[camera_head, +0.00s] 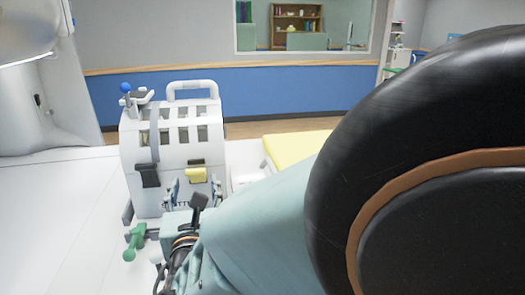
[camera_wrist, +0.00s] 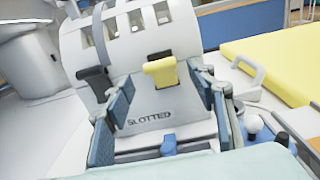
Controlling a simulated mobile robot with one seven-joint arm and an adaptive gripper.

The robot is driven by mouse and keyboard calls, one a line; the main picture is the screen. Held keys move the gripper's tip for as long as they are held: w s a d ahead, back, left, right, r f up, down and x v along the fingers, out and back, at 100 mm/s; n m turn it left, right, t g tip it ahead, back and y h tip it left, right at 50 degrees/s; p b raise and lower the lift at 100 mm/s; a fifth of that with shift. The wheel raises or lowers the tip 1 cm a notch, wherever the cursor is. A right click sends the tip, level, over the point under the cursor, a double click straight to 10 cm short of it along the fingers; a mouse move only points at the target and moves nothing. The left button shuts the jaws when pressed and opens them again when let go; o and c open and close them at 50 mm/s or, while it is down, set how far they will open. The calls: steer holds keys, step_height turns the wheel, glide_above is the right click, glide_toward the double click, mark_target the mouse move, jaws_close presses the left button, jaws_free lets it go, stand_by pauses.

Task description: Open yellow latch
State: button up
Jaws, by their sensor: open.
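The yellow latch (camera_wrist: 160,72) is on the front of a white slotted magnet housing (camera_wrist: 145,38), above the printed word SLOTTED. It also shows in the head view (camera_head: 197,174), to the right of a black latch (camera_head: 148,175). My gripper (camera_wrist: 161,88) is open, with one blue-grey finger on each side of the yellow latch in the wrist view. The fingers look apart from the latch. In the head view my gripper (camera_head: 183,187) is just in front of the housing, partly hidden by my wrist.
A green handle (camera_head: 133,242) sits low at the left of my wrist. A yellow pad (camera_wrist: 270,62) lies to the right of the housing. The white surface (camera_head: 60,220) at left is clear. My arm covers the right of the head view.

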mark_target(196, 175)
steer(key=x, duration=0.7)
steer(key=shift+s, duration=0.1)
jaws_close()
